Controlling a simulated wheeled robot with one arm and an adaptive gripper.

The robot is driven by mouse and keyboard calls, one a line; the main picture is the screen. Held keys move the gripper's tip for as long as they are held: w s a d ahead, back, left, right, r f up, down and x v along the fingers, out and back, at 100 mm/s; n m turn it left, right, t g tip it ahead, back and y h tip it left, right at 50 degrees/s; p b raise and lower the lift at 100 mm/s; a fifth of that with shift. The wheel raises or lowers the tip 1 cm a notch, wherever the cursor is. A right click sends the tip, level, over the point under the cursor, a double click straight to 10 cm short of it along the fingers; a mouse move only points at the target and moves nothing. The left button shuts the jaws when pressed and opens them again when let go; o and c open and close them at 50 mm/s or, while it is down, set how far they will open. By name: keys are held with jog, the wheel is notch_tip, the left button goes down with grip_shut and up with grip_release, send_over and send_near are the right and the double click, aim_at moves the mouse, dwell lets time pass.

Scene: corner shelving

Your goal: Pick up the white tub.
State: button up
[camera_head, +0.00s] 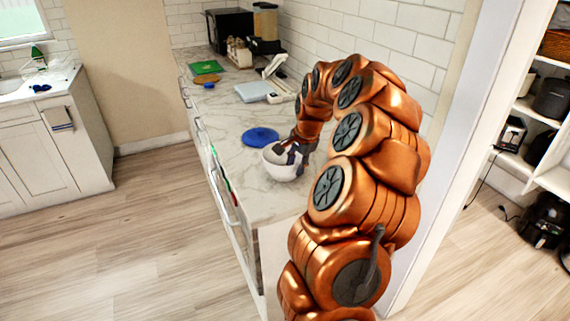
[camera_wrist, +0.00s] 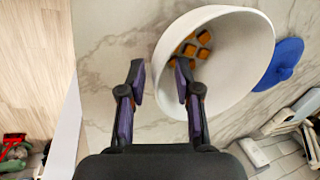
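The white tub (camera_head: 281,172) is a round white bowl on the marble counter, near the counter's front edge. In the wrist view the tub (camera_wrist: 237,62) shows several orange-brown cubes (camera_wrist: 198,44) inside it. My gripper (camera_head: 285,152) is at the tub's rim in the head view and hides part of it. In the wrist view my gripper (camera_wrist: 160,82) is open, with the rim's near-left side between its fingers. One finger is outside the tub, over the counter, and the other overlaps the tub's opening. I cannot tell whether either finger touches the wall.
A blue round lid (camera_head: 260,137) lies just behind the tub. A white scale-like device (camera_head: 257,91), a green board (camera_head: 206,67) and a black appliance (camera_head: 230,28) stand farther back. The tiled wall (camera_head: 350,40) bounds the counter's right side.

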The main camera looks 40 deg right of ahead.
aim_at(291, 180)
jog(key=p+x, duration=0.1)
jog(key=x, duration=0.3)
jog(key=shift+d, duration=0.2)
jog(key=shift+c, duration=0.3)
grip_shut()
